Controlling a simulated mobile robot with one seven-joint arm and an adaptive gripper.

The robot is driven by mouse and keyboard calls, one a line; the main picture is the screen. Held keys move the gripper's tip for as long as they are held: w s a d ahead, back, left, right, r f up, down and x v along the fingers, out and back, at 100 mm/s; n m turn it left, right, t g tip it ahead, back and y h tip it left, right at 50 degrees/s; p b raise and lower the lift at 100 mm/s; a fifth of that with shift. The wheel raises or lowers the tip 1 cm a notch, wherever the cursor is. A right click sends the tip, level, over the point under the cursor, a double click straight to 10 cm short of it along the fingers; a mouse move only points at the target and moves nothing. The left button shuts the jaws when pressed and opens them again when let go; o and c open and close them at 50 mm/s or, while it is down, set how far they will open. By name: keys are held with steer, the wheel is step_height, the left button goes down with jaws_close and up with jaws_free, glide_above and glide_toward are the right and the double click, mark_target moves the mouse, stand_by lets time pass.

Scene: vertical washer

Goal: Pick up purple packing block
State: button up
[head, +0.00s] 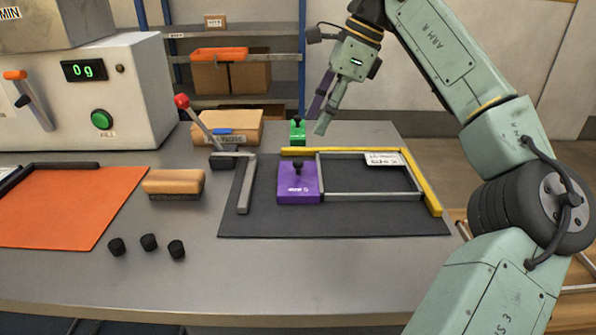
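The purple packing block (299,185) has a dark knob on top. It rests on a dark mat (330,222), beside the left end of a grey rectangular frame (372,196). My gripper (316,123) is in the air above and behind the block, pointing down toward the back of the table. Its two fingers, one dark and one pale green, look apart, with nothing seen between them. The gripper does not touch the block.
A yellow L-shaped rail (434,190) edges the mat. A green block (298,132) stands behind it. A red-knobbed lever (196,120), a brush (173,184), several black caps (149,242) and an orange mat (75,208) lie left. The front table strip is clear.

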mark_target(298, 161)
steer(key=x, duration=0.4)
steer(key=shift+s, duration=0.15)
steer(key=shift+x, duration=2.85)
steer(key=shift+w+a, duration=0.15)
steer(key=shift+w, duration=0.05)
steer(key=shift+c, duration=0.5)
steer(key=shift+r, duration=0.1)
jaws_close()
